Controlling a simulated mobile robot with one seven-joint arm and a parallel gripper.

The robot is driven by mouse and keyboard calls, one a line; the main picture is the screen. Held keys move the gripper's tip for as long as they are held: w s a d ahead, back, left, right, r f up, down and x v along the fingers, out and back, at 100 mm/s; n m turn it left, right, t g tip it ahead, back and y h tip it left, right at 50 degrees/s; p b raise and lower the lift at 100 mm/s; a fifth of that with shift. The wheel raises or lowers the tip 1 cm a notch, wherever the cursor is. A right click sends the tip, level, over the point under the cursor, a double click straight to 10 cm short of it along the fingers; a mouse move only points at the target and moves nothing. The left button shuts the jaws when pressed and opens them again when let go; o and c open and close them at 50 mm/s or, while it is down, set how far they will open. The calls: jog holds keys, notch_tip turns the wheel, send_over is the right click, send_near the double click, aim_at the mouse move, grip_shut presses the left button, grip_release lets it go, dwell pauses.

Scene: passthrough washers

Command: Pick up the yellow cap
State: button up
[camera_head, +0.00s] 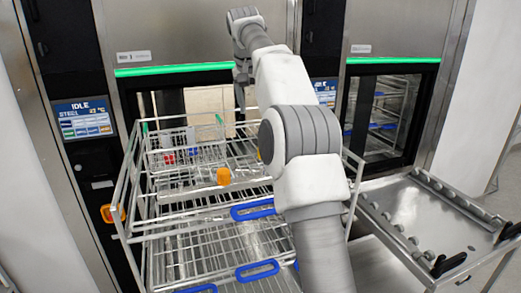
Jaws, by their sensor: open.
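A small orange-yellow piece (224,176), which looks like the yellow cap, is at the front part of the upper wire rack (185,183). A sliver of another yellow-orange thing (259,155) shows at the left edge of my arm, which hides the rest of it. My gripper (240,98) is small in the view, behind the rack's upper level in the picture, in front of the washer opening. It is open and appears empty, apart from the orange-yellow piece. My arm crosses the middle and hides the rack's right part.
Wire baskets with red and blue items (168,158) stand on the rack's upper level. Blue handles (257,270) are on the rack's front. An orange part (113,213) is at its left side. A steel cart (425,220) stands to the right. Washers with green light bars line the back.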

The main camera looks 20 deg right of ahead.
jog(key=b+x, duration=0.1)
jog(key=x, duration=1)
jog(key=shift+w+d+f+b, duration=0.1)
jog(key=shift+w+f+b, duration=0.1)
jog(key=shift+b, duration=0.1)
jog(key=shift+p+x, duration=0.5)
jog(key=shift+x, duration=2.6)
jog(key=shift+d, duration=0.15)
jog(key=shift+r, duration=0.1)
grip_shut()
